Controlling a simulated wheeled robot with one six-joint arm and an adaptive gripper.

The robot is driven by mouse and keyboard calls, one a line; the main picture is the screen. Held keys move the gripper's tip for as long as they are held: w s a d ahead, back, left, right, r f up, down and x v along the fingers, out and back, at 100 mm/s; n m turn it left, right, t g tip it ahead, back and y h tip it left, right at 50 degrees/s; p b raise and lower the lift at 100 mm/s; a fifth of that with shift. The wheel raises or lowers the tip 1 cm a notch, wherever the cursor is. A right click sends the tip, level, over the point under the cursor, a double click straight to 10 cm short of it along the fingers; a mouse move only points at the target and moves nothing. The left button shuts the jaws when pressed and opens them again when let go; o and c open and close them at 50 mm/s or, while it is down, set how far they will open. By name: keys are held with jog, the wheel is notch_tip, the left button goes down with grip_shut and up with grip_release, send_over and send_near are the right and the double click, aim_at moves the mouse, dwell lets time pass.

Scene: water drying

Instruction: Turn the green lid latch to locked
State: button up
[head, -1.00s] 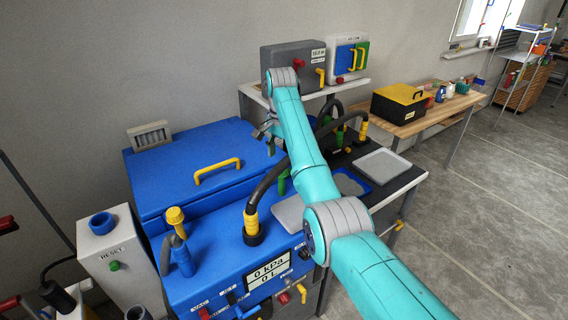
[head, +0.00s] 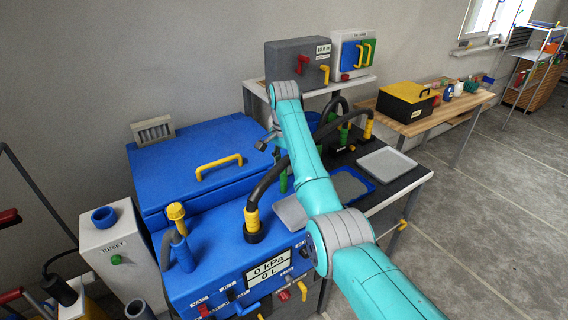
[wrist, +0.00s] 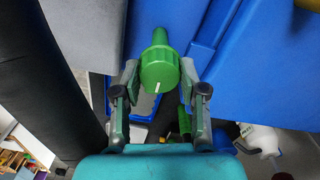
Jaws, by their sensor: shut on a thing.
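The green lid latch (wrist: 160,70) is a round knob with a white mark and a narrower green arm pointing up in the wrist view. It sits beside the edge of the blue lid (wrist: 250,60). My gripper (wrist: 160,76) has a finger on each side of the knob and is shut on it. In the head view the blue lid (head: 170,165) is down, with a yellow handle (head: 219,163). My gripper (head: 266,139) is at the lid's right end there. My arm and gripper hide the latch in that view.
A thick black hose (head: 270,185) with yellow cuffs arches close to my arm. A grey box with red and yellow levers (head: 298,65) stands on a shelf behind. A grey tray (head: 387,164) lies on the dark bench to the right. Open floor lies at the far right.

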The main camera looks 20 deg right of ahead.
jog(key=shift+n, duration=0.4)
jog(key=n, duration=0.3)
jog(key=shift+n, duration=0.3)
jog(key=n, duration=0.4)
jog(key=shift+n, duration=0.3)
jog(key=n, duration=0.4)
jog(key=shift+n, duration=2.2)
jog(key=o, duration=1.1)
jog(key=shift+o, duration=0.2)
